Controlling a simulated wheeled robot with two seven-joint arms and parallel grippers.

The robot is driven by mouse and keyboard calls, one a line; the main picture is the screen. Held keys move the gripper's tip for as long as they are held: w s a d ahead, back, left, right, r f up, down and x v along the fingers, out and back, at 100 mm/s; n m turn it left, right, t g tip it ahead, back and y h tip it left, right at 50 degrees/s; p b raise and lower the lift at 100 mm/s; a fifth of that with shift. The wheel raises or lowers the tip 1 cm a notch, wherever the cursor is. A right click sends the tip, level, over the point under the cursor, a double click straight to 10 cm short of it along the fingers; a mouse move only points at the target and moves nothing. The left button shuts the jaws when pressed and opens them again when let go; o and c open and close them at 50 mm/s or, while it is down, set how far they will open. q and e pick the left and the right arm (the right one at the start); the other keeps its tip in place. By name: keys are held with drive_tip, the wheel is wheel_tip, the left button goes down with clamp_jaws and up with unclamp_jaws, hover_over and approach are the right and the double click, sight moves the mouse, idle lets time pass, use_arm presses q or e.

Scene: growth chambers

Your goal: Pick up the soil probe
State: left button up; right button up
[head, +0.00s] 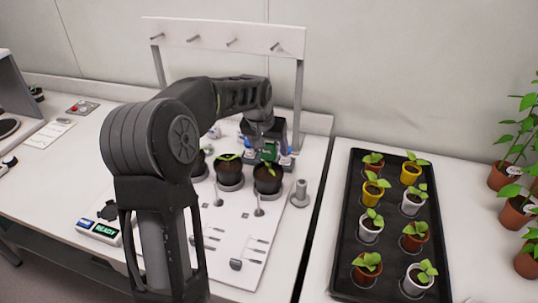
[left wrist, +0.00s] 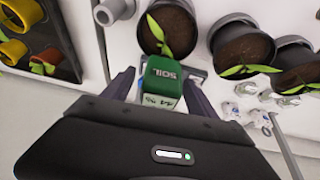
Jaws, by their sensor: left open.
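The soil probe (head: 270,151) has a green head and stands at the back of the white board, behind the potted seedlings. In the left wrist view its green head (left wrist: 165,70) reads "SOIL" above a paler lower part. My left gripper (head: 267,143) is over it. In the left wrist view the two fingers (left wrist: 160,84) are apart, one on each side of the probe head. I cannot tell whether either finger touches it. The probe's lower end is hidden. My right gripper is not in view.
Dark pots with seedlings (head: 267,182) stand just in front of the probe. A rack with pegs (head: 228,38) rises behind. A grey cylinder (head: 300,194) stands at the board's right. A black tray (head: 338,250) of several potted plants lies further right.

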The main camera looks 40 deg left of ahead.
use_arm(q)
drive_tip(key=shift+c, duration=0.2)
clamp_jaws()
idle(0.6)
drive_tip(key=shift+r, duration=0.15)
wheel_tip(320, 180, up, 18)
idle(0.6)
idle(0.5)
